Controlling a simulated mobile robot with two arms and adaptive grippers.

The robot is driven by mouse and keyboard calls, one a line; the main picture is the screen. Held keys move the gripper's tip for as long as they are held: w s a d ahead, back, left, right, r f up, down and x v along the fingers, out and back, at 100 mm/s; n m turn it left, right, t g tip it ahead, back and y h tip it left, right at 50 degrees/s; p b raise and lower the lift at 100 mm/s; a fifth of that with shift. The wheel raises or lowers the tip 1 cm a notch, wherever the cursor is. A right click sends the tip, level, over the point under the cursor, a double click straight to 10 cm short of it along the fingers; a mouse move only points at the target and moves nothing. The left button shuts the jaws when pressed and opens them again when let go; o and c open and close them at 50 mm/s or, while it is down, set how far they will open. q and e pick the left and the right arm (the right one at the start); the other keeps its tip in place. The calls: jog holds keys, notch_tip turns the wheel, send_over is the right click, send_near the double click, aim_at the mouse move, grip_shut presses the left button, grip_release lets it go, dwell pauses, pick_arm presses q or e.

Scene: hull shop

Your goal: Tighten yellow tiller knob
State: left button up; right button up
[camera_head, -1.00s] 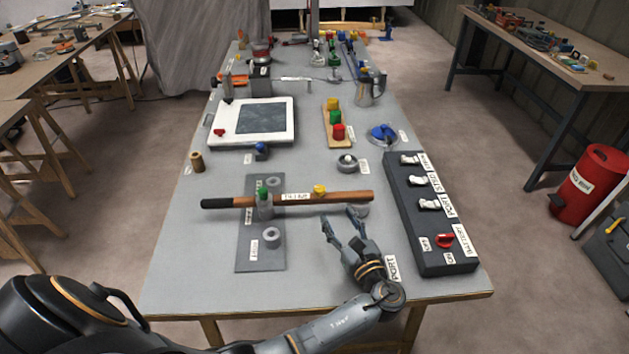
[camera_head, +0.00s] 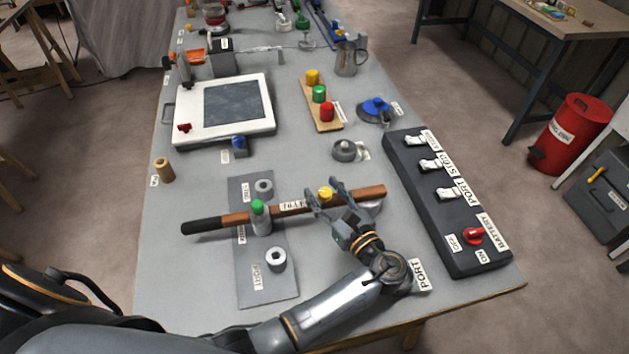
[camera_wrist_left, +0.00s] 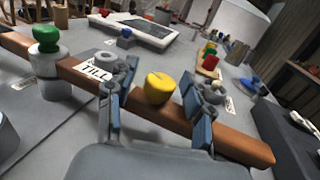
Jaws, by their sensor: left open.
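The yellow tiller knob (camera_head: 325,193) sits on top of the brown wooden tiller (camera_head: 352,196), which lies across the bench with a black grip at its left end. In the left wrist view the yellow knob (camera_wrist_left: 159,88) stands between the two fingers of my left gripper (camera_wrist_left: 155,100), with gaps on both sides. My left gripper (camera_head: 334,196) is open at the tiller in the head view. A green knob (camera_head: 258,207) on a grey post rises at the tiller, left of the yellow knob. My right gripper is not in view.
A grey plate (camera_head: 262,294) with round sockets lies under the tiller. A dark switch panel (camera_head: 470,210) with a red battery switch stands to the right. A grey round fitting (camera_head: 344,151) stands behind the tiller. The front left bench is clear.

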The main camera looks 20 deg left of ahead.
pick_arm(q)
grip_shut()
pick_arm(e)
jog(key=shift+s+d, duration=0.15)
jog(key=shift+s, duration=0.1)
pick_arm(q)
jog(key=shift+r, duration=0.1)
